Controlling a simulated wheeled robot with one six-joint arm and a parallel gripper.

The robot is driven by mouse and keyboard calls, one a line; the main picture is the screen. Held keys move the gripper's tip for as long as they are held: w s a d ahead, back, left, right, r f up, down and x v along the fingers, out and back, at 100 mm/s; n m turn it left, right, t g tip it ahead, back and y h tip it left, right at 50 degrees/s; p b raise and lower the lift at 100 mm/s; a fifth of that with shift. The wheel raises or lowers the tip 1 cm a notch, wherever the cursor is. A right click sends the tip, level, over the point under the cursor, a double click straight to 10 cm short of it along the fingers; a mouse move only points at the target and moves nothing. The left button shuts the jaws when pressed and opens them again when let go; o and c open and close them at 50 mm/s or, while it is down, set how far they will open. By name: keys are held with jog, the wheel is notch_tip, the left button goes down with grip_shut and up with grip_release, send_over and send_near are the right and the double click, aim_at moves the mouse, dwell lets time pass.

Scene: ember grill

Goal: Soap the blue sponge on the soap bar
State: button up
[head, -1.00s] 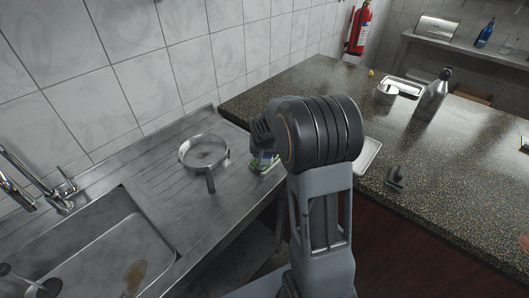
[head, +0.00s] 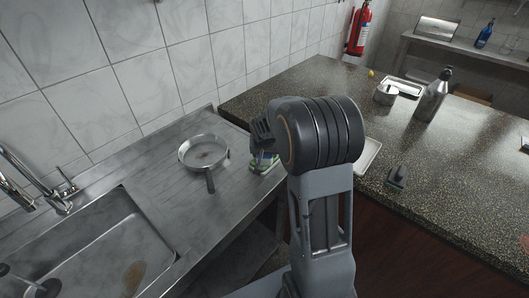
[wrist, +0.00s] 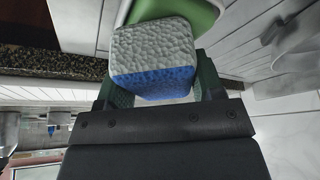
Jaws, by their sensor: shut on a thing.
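The blue sponge (wrist: 152,72), blue with a pale grey bumpy face, is between the two fingers of my gripper (wrist: 155,92) in the wrist view. My gripper is shut on it. A green soap bar (wrist: 203,14) in a pale dish lies just beyond the sponge; the sponge overlaps it in this view, and I cannot tell whether they touch. In the head view the soap (head: 264,162) shows as a small green and white patch on the steel drainboard, right below my gripper (head: 262,150). My arm hides most of the sponge there.
A steel pan (head: 204,153) lies on the drainboard left of my gripper. The sink (head: 95,250) is at the lower left. A dark counter (head: 450,160) on the right holds a white tray (head: 368,155), a scrubber (head: 397,177) and a metal bottle (head: 433,97).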

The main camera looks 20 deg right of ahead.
jog(key=shift+s, duration=0.1)
jog(key=shift+r+p, duration=2.15)
jog(key=shift+r, duration=1.3)
